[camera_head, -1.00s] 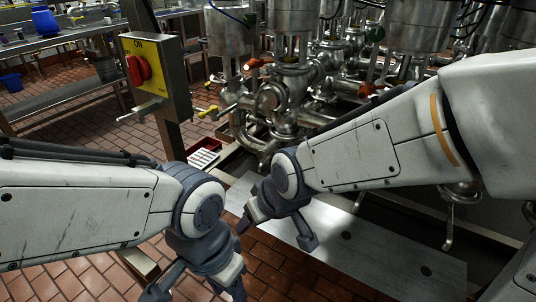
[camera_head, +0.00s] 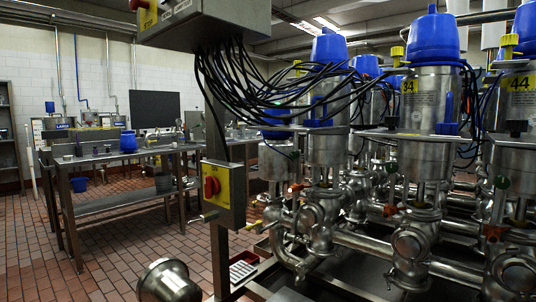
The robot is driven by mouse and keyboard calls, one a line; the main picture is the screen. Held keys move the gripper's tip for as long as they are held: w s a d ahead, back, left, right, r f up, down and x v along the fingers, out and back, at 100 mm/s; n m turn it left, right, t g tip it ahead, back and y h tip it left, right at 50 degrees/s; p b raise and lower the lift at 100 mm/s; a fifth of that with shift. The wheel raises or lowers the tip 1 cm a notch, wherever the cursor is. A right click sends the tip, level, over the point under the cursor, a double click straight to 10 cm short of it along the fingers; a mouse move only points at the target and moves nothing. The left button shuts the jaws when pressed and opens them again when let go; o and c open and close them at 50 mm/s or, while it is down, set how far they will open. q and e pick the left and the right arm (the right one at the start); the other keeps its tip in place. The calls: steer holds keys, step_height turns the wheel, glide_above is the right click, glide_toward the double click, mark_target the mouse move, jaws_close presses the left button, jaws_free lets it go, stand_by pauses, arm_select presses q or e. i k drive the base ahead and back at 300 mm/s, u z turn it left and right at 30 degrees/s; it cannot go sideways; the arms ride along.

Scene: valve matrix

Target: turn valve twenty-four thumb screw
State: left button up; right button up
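A bank of steel valves with blue caps fills the right half of the head view. One valve (camera_head: 418,95) carries a yellow label reading 34, and another valve (camera_head: 520,90) at the right edge carries one reading 44. A further valve (camera_head: 327,95) stands left of valve 34; I cannot read a number on it, so I cannot confirm it is twenty-four. Small red-orange and green fittings show on the lower valve bodies. I cannot make out which part is the thumb screw. Neither of my grippers is in view.
A yellow switch box with a red knob (camera_head: 212,186) sits on a steel post left of the valves. Black cables hang from a grey cabinet (camera_head: 205,22) above. A rounded metal piece (camera_head: 168,280) rises at the bottom. Steel tables (camera_head: 115,160) and open brick floor (camera_head: 110,240) lie left.

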mark_target(295, 154)
steer(key=u, duration=1.8)
steer(key=i, duration=1.45)
steer(key=z, duration=2.3)
